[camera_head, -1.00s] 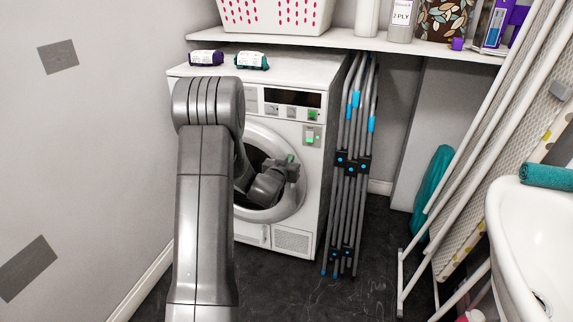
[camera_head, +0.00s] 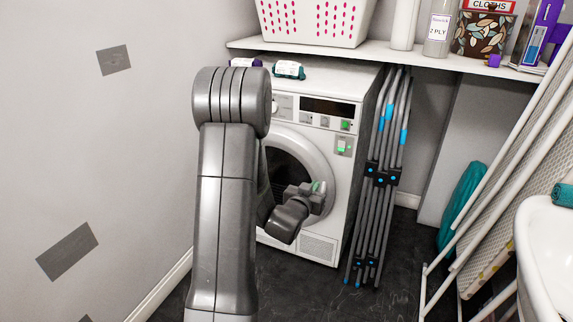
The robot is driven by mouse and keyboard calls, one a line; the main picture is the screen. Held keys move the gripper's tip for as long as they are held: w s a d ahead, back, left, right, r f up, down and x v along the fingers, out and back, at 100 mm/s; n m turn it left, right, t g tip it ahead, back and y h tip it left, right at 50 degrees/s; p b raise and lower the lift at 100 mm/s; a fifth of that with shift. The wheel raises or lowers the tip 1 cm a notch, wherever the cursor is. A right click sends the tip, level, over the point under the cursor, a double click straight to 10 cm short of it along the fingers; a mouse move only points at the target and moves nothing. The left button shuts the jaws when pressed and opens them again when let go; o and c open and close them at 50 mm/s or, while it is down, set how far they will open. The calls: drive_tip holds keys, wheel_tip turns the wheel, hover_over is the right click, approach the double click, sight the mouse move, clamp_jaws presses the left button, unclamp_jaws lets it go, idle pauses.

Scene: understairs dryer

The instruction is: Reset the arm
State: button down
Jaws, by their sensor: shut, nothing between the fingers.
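My gripper (camera_head: 314,196) is in front of the white dryer (camera_head: 322,249), over the right side of its round door (camera_head: 318,160). It is small in view, and its fingers look closed with nothing held. My grey arm runs up the middle of the picture and bends down to the gripper. It hides the dryer's left side and part of the door. I cannot tell whether the gripper touches the door.
A folded grey rack (camera_head: 384,175) leans right of the dryer. Two rolled cloths lie on top; the teal one (camera_head: 288,70) shows best. A shelf (camera_head: 440,58) with a basket (camera_head: 314,22) is above. A white sink (camera_head: 545,255) stands right. Dark floor (camera_head: 310,290) is clear in front.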

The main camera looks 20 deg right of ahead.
idle(0.3)
drive_tip(key=b, duration=0.2)
approach(323, 163)
drive_tip(key=d, duration=0.2)
drive_tip(key=shift+w+d+f, duration=0.15)
drive_tip(key=shift+w+d, duration=0.25)
drive_tip(key=shift+w, duration=0.4)
drive_tip(key=shift+w+d+f, duration=0.15)
drive_tip(key=shift+w+d, duration=0.3)
drive_tip(key=shift+w, duration=0.35)
